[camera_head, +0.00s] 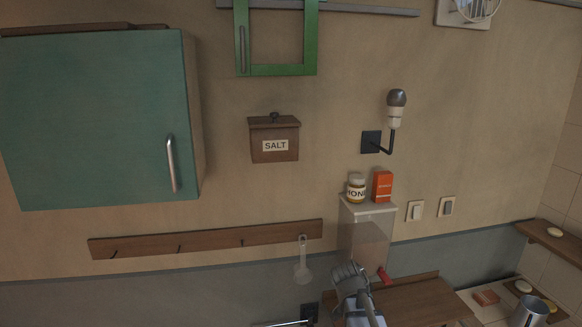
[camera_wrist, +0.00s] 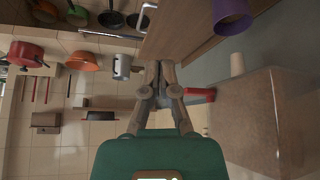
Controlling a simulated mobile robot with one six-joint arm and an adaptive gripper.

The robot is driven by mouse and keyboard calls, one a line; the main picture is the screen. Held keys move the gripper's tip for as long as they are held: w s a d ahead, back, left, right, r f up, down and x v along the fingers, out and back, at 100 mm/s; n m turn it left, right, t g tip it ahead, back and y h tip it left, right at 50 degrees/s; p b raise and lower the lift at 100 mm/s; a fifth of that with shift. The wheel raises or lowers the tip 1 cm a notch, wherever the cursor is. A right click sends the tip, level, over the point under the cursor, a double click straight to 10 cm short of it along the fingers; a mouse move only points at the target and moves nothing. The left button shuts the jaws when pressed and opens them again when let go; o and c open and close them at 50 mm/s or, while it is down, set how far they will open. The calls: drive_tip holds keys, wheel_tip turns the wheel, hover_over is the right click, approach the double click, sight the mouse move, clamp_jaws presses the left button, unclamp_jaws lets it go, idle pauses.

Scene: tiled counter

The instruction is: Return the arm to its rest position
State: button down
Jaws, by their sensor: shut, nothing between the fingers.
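My gripper (camera_head: 348,272) is at the bottom middle of the head view, in front of the wall and close to the clear dispenser box (camera_head: 368,238). Whether it touches the box cannot be told. In the wrist view my gripper (camera_wrist: 158,68) points up the picture with its fingers together and nothing between them. The same dispenser box (camera_wrist: 268,125) fills the right of the wrist view, with its red tap (camera_wrist: 199,95) beside my right finger.
A honey jar (camera_head: 356,189) and an orange box (camera_head: 382,186) stand on the dispenser. A hook rail (camera_head: 205,240) holds a ladle (camera_head: 303,262). A teal cabinet (camera_head: 95,120) is at upper left. A purple cup (camera_wrist: 232,16) and hanging pans (camera_wrist: 85,61) show in the wrist view.

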drive_tip(key=s+a+f+n+g+y+b, duration=0.1)
drive_tip(key=s+a+f+n+y+b, duration=0.1)
drive_tip(key=s+f+n+b, duration=0.3)
drive_tip(key=s+a+f+n+g+y+b, duration=0.2)
drive_tip(key=s+f+n+b, duration=0.4)
drive_tip(key=f, duration=0.5)
drive_tip(key=shift+s+a+n+y+b, duration=0.3)
drive_tip(key=shift+s+a+y+b, duration=0.35)
drive_tip(key=shift+s+a, duration=0.45)
